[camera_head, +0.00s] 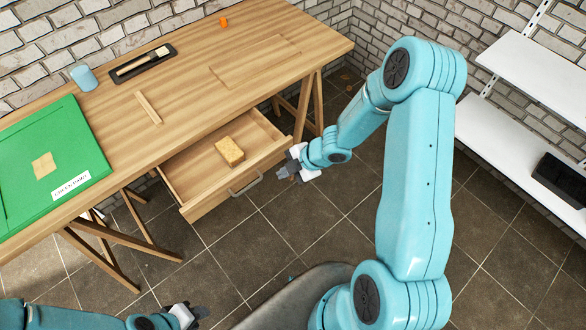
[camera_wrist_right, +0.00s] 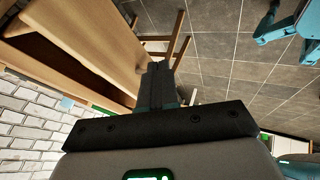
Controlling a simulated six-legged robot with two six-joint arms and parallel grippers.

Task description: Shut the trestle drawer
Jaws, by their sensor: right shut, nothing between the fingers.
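The trestle drawer (camera_head: 192,208) stands open, pulled out from under the wooden table top. A yellow-brown sponge (camera_head: 230,151) lies inside it. A grey bar handle (camera_head: 246,183) is on its front. My right gripper (camera_head: 284,173) is shut and empty, just off the right end of the drawer front. I cannot tell whether it touches the wood. In the right wrist view the closed fingers (camera_wrist_right: 159,84) point towards the wooden trestle legs, with wooden panels to their left. My left gripper (camera_head: 198,314) is low at the bottom edge, away from the drawer; its jaws are unclear.
On the table top (camera_head: 190,95) are a green mat (camera_head: 75,150), a blue cup (camera_head: 84,77), a black tray (camera_head: 145,63), a wooden strip (camera_head: 148,107) and a small orange object (camera_head: 223,22). White shelves (camera_head: 530,140) stand at right. The tiled floor before the drawer is clear.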

